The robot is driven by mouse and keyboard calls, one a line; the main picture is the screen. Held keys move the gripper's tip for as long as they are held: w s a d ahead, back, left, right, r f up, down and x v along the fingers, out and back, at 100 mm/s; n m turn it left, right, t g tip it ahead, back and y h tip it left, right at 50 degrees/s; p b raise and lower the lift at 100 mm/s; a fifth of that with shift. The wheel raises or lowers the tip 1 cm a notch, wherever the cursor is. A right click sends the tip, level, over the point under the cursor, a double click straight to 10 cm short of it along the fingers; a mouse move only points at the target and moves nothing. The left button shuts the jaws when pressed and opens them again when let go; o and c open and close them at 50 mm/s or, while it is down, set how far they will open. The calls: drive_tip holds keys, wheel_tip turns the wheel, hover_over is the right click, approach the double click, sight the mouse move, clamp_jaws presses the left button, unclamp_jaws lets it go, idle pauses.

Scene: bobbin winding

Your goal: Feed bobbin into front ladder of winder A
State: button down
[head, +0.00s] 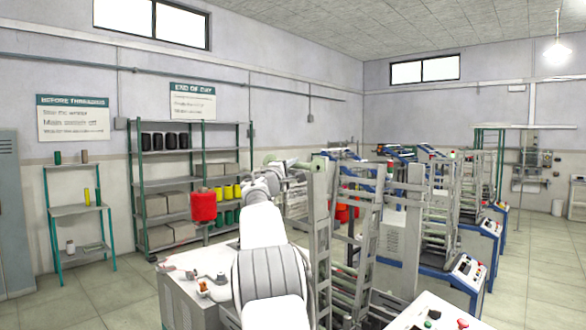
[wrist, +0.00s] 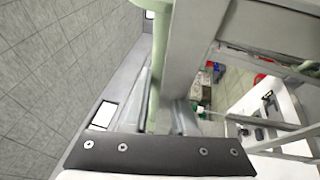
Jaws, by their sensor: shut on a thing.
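A pale green bobbin (wrist: 160,60), a long slim tube, stands between the fingers of my gripper (wrist: 165,118) in the wrist view. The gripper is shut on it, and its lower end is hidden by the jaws. In the head view my gripper (head: 313,164) is beside the top of the nearest winder's tall grey ladder frame (head: 320,235), partly hidden by the posts. A grey frame bar (wrist: 184,55) runs close to the right of the bobbin in the wrist view. I cannot tell whether they touch, and no winder letter is readable.
A red spool (head: 203,206) shows left of my arm. The winder's white top (head: 180,290) carries small fittings. More winders (head: 440,215) stand to the right. Shelves (head: 190,150) line the back wall. The floor (head: 100,300) at left is clear.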

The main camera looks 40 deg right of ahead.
drive_tip(key=shift+f+b, duration=0.4)
drive_tip(key=shift+f, duration=0.4)
wheel_tip(320, 180, down, 6)
drive_tip(key=b, duration=0.6)
drive_tip(key=shift+d, duration=0.2)
wheel_tip(320, 180, down, 6)
drive_tip(key=b, duration=0.6)
drive_tip(key=shift+d, duration=0.15)
wheel_tip(320, 180, down, 4)
drive_tip(key=b, duration=0.4)
drive_tip(key=shift+d, duration=0.15)
